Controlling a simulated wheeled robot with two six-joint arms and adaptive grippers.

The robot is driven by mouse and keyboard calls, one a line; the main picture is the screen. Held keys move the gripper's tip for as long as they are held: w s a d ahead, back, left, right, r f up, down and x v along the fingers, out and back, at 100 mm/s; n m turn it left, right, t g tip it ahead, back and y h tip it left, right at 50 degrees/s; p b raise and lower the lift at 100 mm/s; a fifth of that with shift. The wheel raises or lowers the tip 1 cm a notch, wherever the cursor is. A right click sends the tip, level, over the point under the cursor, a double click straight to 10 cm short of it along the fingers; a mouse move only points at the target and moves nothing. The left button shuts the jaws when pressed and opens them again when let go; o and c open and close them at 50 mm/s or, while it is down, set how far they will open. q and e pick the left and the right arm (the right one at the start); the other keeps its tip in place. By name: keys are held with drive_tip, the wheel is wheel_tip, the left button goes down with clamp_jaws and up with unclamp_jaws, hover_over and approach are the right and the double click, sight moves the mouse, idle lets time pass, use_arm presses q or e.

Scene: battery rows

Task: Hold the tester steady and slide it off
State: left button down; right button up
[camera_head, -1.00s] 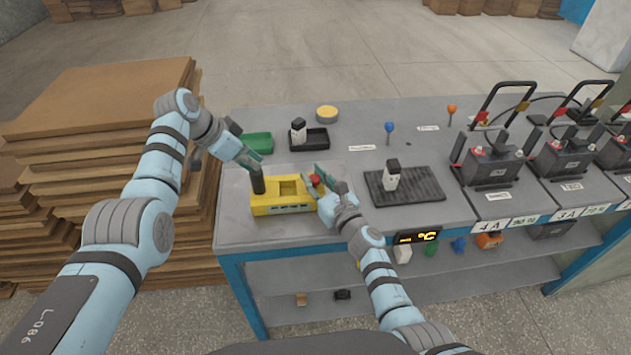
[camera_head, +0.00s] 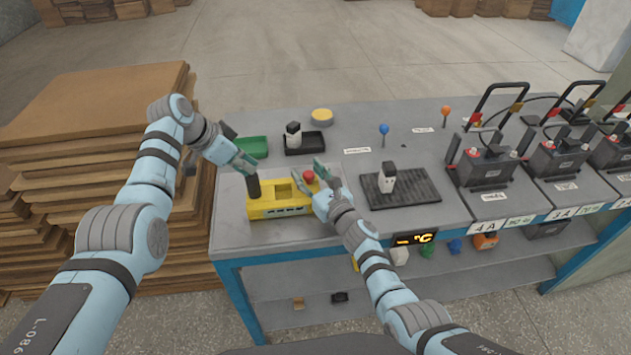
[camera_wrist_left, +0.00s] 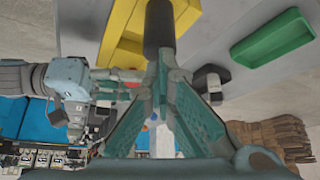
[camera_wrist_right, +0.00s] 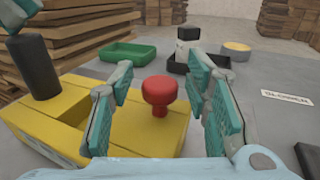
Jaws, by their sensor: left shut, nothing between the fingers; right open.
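A yellow unit (camera_head: 282,209), likely the tester, lies on the near left of the bench. It has a black upright post (camera_head: 253,186) at its left and a red knob (camera_head: 308,176) at its right. My left gripper (camera_head: 246,163) is shut and empty, its tips just above the post. In the left wrist view the post (camera_wrist_left: 159,25) lies just past the fingertips; I cannot tell whether they touch. My right gripper (camera_head: 322,177) is open beside the knob. In the right wrist view the knob (camera_wrist_right: 159,90) shows between the spread fingers, clear of both.
A green tray (camera_head: 252,147) and a black tray (camera_head: 305,144) with a white, black-topped device stand behind. A black ribbed mat (camera_head: 425,192) with a similar device (camera_head: 387,177) lies to the right. Batteries (camera_head: 490,165) line the right side. Stacked boards (camera_head: 95,100) are left.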

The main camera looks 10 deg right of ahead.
use_arm(q)
drive_tip(key=shift+s+f, duration=0.15)
drive_tip(key=shift+f, duration=0.1)
use_arm(e)
drive_tip(key=v, duration=1.2)
drive_tip(key=shift+a, duration=0.1)
use_arm(q)
drive_tip(key=r+p, duration=0.1)
drive_tip(key=p, duration=0.1)
drive_tip(key=r+p, duration=0.4)
drive_tip(key=shift+w+r, duration=0.25)
drive_tip(key=shift+r+p, duration=0.4)
drive_tip(key=shift+r, duration=0.1)
drive_tip(key=shift+f, duration=0.1)
use_arm(e)
wheel_tip(320, 180, up, 6)
drive_tip(key=shift+w+r, duration=0.15)
drive_tip(key=shift+r, duration=0.05)
